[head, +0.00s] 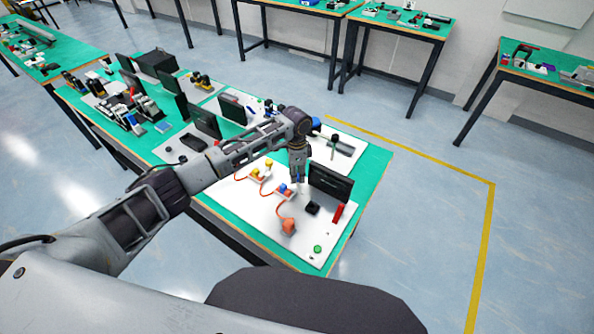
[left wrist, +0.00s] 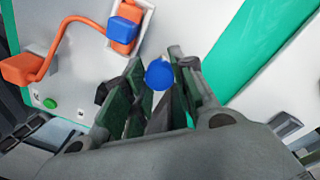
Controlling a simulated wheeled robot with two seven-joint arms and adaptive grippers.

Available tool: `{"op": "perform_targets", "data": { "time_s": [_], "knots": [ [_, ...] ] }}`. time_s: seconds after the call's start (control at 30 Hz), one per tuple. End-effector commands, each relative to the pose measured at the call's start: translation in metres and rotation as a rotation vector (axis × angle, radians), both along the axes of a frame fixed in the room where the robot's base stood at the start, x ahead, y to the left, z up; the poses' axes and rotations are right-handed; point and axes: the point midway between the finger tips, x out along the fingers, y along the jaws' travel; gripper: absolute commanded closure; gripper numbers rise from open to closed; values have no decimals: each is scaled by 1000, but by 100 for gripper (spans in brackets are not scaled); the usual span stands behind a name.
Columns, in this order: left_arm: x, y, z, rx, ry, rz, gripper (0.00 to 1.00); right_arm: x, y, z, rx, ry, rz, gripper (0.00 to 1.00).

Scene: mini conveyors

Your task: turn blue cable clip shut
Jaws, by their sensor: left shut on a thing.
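A blue clip piece (head: 283,188) sits on a small white holder on the white board, with an orange cable running to it. In the left wrist view a blue block (left wrist: 125,28) sits in the white holder beside an orange part. My left gripper (head: 298,179) points down just beside the holder. In the left wrist view its fingers (left wrist: 156,95) are closed around a round blue thing (left wrist: 159,75). I cannot tell whether this round thing is part of the clip. The fingers hide most of what lies below it. My right gripper is not in view.
An orange block (head: 288,226) ends the cable, with a green button (head: 318,248) nearby. A dark upright screen (head: 330,183), a black block (head: 312,208) and a red piece (head: 338,213) stand to the right. A second holder with yellow pieces (head: 267,163) lies behind.

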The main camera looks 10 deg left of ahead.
Motion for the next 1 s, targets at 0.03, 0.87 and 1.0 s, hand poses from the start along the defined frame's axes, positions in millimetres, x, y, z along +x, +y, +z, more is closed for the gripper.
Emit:
{"op": "perform_targets", "data": {
  "time_s": [0.03,0.87,1.0],
  "knots": [
    [0,0,2,0,1,-34,98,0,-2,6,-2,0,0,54],
    [1,-2,1,-1,-1,-557,98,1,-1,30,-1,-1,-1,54],
    [1,-2,1,-1,-1,-587,98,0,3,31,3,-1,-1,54]
  ]
}}
